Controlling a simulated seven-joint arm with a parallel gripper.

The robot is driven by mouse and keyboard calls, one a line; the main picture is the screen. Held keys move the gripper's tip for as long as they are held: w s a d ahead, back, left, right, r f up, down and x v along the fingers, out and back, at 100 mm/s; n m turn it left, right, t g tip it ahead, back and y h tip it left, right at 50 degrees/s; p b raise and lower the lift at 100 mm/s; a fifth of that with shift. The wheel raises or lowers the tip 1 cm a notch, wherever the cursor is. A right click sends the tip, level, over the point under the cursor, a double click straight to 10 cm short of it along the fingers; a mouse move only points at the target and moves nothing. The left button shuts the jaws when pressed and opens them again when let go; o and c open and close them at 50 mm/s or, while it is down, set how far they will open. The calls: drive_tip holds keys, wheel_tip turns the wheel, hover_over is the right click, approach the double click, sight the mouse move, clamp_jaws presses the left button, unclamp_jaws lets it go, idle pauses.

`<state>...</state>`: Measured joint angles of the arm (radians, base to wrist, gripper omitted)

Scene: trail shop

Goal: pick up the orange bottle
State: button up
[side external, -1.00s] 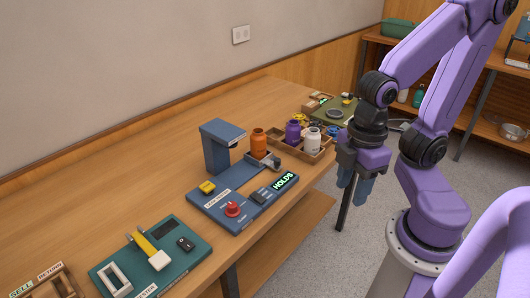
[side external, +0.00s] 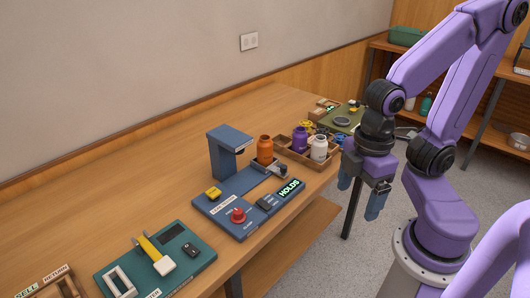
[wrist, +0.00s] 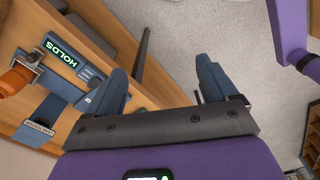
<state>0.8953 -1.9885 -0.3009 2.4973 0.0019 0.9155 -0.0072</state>
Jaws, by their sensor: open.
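The orange bottle (side external: 265,151) stands upright at the blue leak tester (side external: 238,186), just right of its upright column and by a small grey clamp-like part. Whether that part touches the bottle I cannot tell. In the wrist view the orange bottle (wrist: 14,80) shows at the left edge, partly cut off. My gripper (side external: 358,198) is open and empty, off the table's right edge and well to the right of the bottle.
A wooden tray (side external: 293,152) behind the bottle holds a purple bottle (side external: 300,139) and a white bottle (side external: 319,148). The tester's display (side external: 289,188) reads HOLDS. A teal tester (side external: 158,262) lies at the front left. The table's left rear is clear.

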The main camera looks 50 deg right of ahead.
drive_tip(key=w+a+r, duration=0.2)
drive_tip(key=w, duration=0.6)
drive_tip(key=n, duration=0.3)
hover_over(265, 139)
wheel_tip(265, 139, down, 11)
drive_tip(key=shift+d+r, duration=0.15)
drive_tip(key=shift+w+d+f, duration=0.15)
drive_tip(key=shift+w+f, duration=0.05)
drive_tip(key=shift+f, duration=1.2)
drive_tip(key=shift+w+d+f, duration=0.1)
drive_tip(key=shift+w+f, duration=0.05)
drive_tip(key=shift+f, duration=1.25)
